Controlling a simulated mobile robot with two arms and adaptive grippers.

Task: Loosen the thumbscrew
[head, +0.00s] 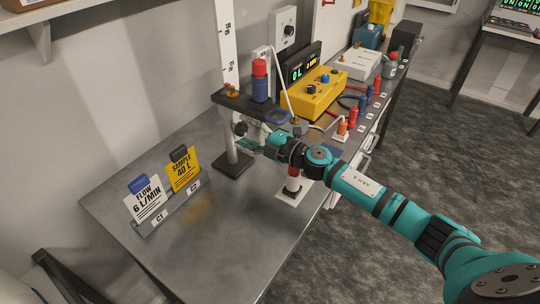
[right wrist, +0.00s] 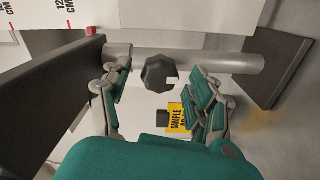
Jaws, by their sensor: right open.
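The thumbscrew is a dark faceted knob with a small pale mark. It shows on the metal post in the right wrist view (right wrist: 157,74) and below the dark platform in the head view (head: 240,129). The post (head: 232,150) stands on a dark base plate and carries the platform (head: 246,104). My right gripper (head: 248,144) is open in front of the post. In the right wrist view its teal fingers lie on either side of the knob, with visible gaps; I cannot tell how far the tips reach along it. My left gripper is out of view.
A yellow instrument box (head: 314,93) and several coloured bottles are further back. Flow and sample cards (head: 148,200) stand at the left. The front of the bench is clear.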

